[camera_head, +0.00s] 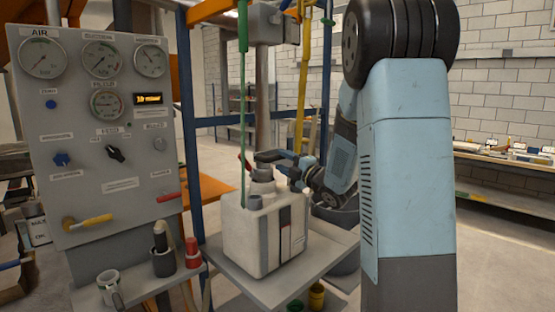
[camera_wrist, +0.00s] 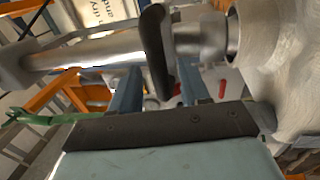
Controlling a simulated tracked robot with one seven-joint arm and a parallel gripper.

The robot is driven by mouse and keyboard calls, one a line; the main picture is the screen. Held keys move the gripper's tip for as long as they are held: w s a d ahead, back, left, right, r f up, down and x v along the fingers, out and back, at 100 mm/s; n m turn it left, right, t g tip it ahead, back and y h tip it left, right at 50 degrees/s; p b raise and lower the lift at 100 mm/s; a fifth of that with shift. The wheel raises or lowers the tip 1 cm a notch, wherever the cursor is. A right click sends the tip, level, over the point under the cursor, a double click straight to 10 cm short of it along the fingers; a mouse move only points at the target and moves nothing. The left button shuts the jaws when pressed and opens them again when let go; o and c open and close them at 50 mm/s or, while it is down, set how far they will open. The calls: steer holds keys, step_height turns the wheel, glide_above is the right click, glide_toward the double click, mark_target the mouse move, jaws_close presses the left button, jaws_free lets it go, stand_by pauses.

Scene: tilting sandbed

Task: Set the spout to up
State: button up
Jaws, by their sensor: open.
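A pale, box-shaped container (camera_head: 265,237) stands upright on a grey shelf, with a grey neck (camera_head: 262,180) on top. A dark piece (camera_head: 268,156) sits across the top of this neck and looks like the spout, though I cannot tell for sure. My gripper (camera_head: 287,163) is beside it on the right. In the wrist view my gripper (camera_wrist: 160,82) is open, with a blue finger on each side of a dark, slightly bent bar (camera_wrist: 155,45). I cannot tell whether they touch. The pale container (camera_wrist: 285,75) fills the right side there.
A grey gauge panel (camera_head: 130,170) with knobs and a yellow handle (camera_head: 87,222) stands left. A mug (camera_head: 109,286) and a red bottle (camera_head: 193,252) are on its ledge. A green rod (camera_head: 243,100), a yellow pipe (camera_head: 303,80) and blue frame posts stand close around the container.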

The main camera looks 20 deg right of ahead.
mark_target(280, 159)
steer(key=shift+x, duration=1.6)
steer(key=shift+c, duration=0.3)
jaws_close()
